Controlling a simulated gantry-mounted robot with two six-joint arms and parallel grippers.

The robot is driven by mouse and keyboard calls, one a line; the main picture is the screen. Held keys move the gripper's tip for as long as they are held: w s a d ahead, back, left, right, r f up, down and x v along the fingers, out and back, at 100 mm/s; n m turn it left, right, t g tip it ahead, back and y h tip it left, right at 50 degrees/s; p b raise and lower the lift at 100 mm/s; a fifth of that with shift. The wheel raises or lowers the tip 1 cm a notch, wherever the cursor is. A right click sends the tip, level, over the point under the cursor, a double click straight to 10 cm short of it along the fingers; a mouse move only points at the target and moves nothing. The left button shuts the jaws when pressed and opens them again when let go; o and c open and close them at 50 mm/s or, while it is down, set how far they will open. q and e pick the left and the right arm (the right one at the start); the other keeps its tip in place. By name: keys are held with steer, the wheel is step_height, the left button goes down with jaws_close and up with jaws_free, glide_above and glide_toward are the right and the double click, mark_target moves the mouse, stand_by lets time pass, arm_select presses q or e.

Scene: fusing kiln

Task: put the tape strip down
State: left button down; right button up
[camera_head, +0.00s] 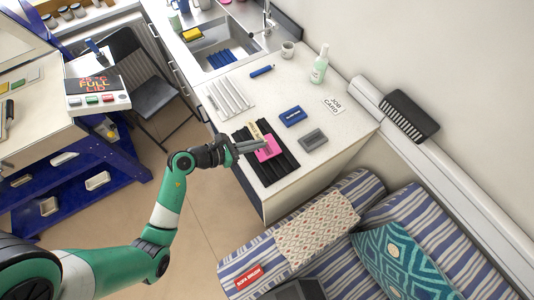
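No piece is clearly marked as the tape strip. A bright pink piece (268,149) shows at the fingertips of my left gripper (262,145), over a black ribbed mat (283,164) on the white counter. A narrow cream piece with print (254,131) shows just behind the fingers. The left gripper's grey fingers look close together and point right. I cannot tell whether they hold the pink piece, or whether it touches the mat. My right gripper is not in view.
On the counter (322,146) are a white ribbed tray (230,97), a blue block (293,116), a grey block (313,140), a job card (334,105) and a green bottle (320,66). Bare counter surrounds the blocks. A striped sofa (345,255) stands in front.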

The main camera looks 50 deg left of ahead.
arm_select(q)
steer(key=d+f, duration=0.1)
steer(key=w+f, duration=0.1)
steer(key=d+f+b, duration=0.1)
steer(key=f, duration=0.1)
steer(key=shift+w+d, duration=0.2)
steer(key=shift+d, duration=0.15)
steer(key=f, duration=0.1)
steer(key=f+b, duration=0.1)
steer(key=f, duration=0.1)
steer(key=shift+w+d+b, duration=0.15)
steer(key=shift+d+b, duration=0.1)
steer(key=shift+b, duration=0.1)
steer(key=shift+f, duration=0.25)
steer(key=shift+f, duration=0.2)
steer(key=c, duration=1.1)
jaws_free()
steer(key=shift+r, duration=0.1)
